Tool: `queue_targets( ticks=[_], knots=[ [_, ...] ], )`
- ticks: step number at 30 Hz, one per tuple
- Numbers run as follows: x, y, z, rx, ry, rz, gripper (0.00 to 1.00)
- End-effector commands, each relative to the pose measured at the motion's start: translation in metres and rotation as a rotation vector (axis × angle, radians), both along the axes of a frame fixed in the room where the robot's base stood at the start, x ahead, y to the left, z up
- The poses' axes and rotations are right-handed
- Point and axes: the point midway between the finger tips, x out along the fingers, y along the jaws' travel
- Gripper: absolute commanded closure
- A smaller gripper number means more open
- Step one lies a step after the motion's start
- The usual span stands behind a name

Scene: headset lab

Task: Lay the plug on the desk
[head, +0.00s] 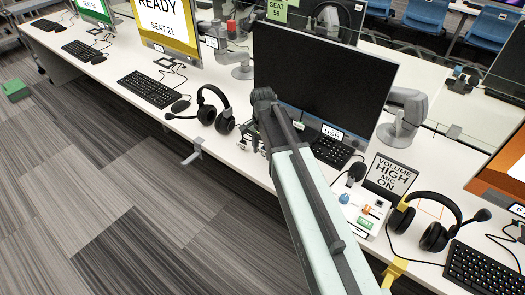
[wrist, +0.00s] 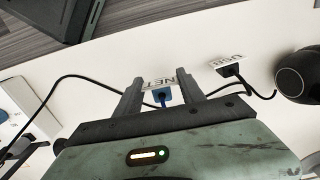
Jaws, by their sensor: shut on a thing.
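My gripper (wrist: 160,88) is shut on a small blue plug (wrist: 161,97), which sits between the two fingers in the wrist view. A white NET label (wrist: 160,82) shows just behind the plug. A dark cable loops from the left toward the fingers. In the head view my gripper (head: 256,136) is over the front part of the white desk (head: 225,150), left of the black monitor; the plug cannot be made out there. The gap between plug and desk cannot be told.
A black plug with a USB label (wrist: 228,60) lies to the right in the wrist view. Headphones (head: 215,108) lie left of my gripper, a keyboard (head: 332,150) right. A clamp (head: 194,151) is on the desk's front edge.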

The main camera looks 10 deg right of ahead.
Motion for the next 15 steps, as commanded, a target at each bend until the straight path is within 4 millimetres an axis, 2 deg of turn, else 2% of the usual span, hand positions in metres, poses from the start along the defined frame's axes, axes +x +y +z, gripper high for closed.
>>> queue_targets(
  ticks=[15],
  knots=[
    [0.0,0.0,-0.029,0.0,0.0,0.0,0.91]
  ],
)
